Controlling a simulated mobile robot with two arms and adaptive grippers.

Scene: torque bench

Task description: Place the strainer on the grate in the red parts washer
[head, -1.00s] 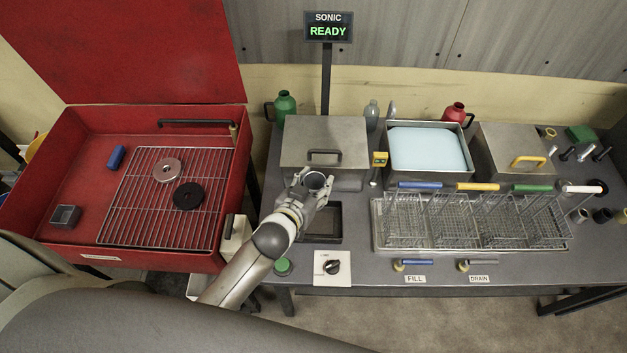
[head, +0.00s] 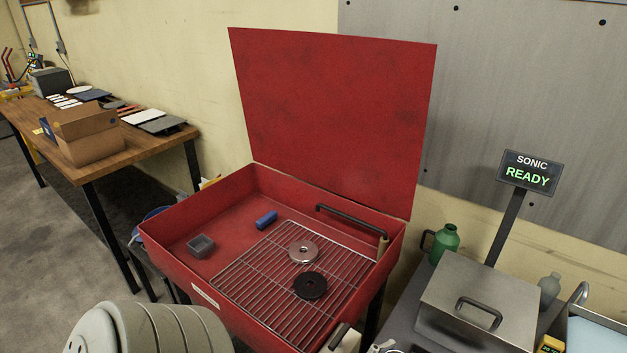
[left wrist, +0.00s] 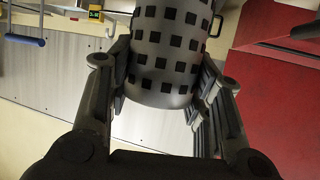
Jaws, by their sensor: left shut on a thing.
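The strainer (left wrist: 165,45), a grey metal cylinder with rows of square holes, is held between the fingers of my left gripper (left wrist: 163,85) in the left wrist view. The red parts washer (head: 190,277) stands open, lid (head: 335,120) raised. Its wire grate (head: 254,283) holds a silver ring (head: 303,251) and a black disc (head: 310,286). My right gripper is not in view.
A blue cylinder (head: 266,220) and a small grey box (head: 201,246) lie on the washer floor left of the grate. A black bent bar (head: 345,219) spans its back right. The steel-lidded unit (head: 480,300) and green bottle (head: 446,238) stand right. The grate's left front is free.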

